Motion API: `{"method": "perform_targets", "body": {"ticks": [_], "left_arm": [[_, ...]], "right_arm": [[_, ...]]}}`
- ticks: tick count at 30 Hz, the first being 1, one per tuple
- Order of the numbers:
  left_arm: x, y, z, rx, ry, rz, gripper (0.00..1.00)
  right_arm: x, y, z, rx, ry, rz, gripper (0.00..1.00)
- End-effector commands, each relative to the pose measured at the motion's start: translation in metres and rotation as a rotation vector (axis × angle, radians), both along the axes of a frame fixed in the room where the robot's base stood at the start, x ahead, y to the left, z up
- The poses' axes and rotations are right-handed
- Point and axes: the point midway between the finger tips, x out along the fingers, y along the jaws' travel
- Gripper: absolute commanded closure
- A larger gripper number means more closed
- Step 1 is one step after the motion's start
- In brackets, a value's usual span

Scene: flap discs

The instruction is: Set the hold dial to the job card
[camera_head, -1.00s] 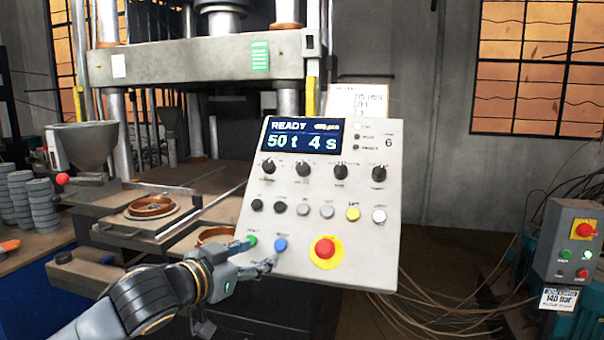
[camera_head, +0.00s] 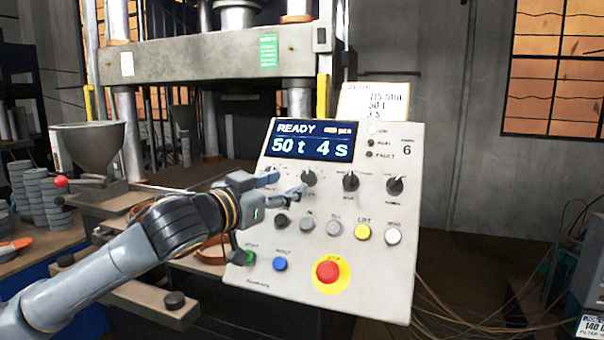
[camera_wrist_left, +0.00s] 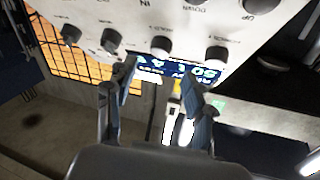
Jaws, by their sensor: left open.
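The control panel (camera_head: 290,235) has a row of black dials under a blue display (camera_head: 312,142) that reads READY, 50 t and 4 s. The second dial (camera_head: 309,178), seemingly the hold dial, sits just beyond my left gripper (camera_head: 290,184). The gripper is open and empty, its fingertips close to the panel. In the left wrist view that dial (camera_wrist_left: 160,45) lies ahead of the gap between the fingers (camera_wrist_left: 160,76). I cannot tell whether they touch it. The job card (camera_head: 375,102) behind the panel shows 50 t; its lowest line is partly hidden by the panel.
Below the dials are several push buttons, including a yellow one (camera_head: 362,232), a blue one (camera_head: 280,264) and a red stop button (camera_head: 328,271). A press with a hopper (camera_head: 87,150) stands behind at left. Free space lies right of the panel.

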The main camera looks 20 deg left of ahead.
Motion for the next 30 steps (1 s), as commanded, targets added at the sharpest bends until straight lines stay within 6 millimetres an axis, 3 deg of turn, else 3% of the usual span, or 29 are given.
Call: {"method": "perform_targets", "body": {"ticks": [3,9,22,30], "left_arm": [[0.024,-0.008,0.003,-0.001,0.0,-0.001,0.47],[0.051,-0.016,0.002,-0.001,0.0,-0.001,0.47],[0.061,-0.018,0.0,0.001,0.0,0.0,0.47],[0.06,-0.018,0.0,0.001,0.0,0.0,1.0]], "right_arm": [[0.002,0.005,0.008,0.007,-0.003,-0.002,0.6],[0.016,0.008,0.014,0.01,-0.023,-0.001,0.6],[0.018,0.002,0.015,0.004,-0.027,0.002,0.6],[0.015,0.0,0.014,0.001,-0.021,0.002,0.6]]}}
